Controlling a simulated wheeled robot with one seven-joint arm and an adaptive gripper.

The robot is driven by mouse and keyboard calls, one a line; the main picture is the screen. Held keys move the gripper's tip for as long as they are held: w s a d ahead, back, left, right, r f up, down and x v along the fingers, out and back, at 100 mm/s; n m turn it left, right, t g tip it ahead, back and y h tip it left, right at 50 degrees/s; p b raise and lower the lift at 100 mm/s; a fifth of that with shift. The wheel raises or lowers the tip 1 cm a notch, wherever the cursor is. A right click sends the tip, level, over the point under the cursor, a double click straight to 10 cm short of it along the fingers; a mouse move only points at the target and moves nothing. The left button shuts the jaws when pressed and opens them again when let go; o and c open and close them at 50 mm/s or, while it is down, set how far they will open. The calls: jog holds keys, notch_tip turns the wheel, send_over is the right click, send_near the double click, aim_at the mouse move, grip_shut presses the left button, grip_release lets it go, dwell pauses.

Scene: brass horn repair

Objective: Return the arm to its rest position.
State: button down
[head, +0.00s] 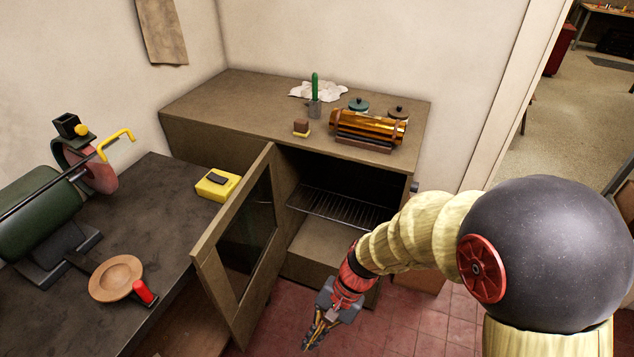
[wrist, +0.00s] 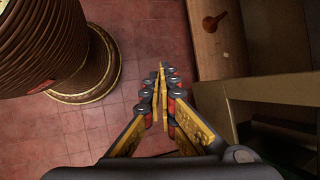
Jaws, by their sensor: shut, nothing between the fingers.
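My gripper (head: 318,329) hangs low over the red tiled floor, in front of the open cabinet and to the right of its door. It points downward. In the wrist view my gripper (wrist: 162,84) has its fingertips together, with nothing between them and tiles below. My arm reaches in from the right in the head view, bent down at the wrist.
The cabinet (head: 205,105) has its glazed door (head: 243,250) swung open, showing a wire rack (head: 340,206). A dark workbench (head: 135,215) at left bears a grinder (head: 40,215), a wooden dish (head: 117,277) and a yellow box (head: 215,189). Tiled floor lies open at lower right.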

jog(key=s+d+r+n+t+h, duration=0.1)
jog(key=d+r+t, duration=0.3)
jog(key=d+r, duration=0.6)
jog(key=s+d+r+n+t+h, duration=0.2)
jog(key=d+r+n+t+h, duration=0.2)
jog(key=d+r, duration=0.6)
notch_tip(320, 180, up, 6)
jog(key=shift+f+t, duration=0.1)
jog(key=shift+t, duration=0.4)
jog(key=shift+d, duration=0.15)
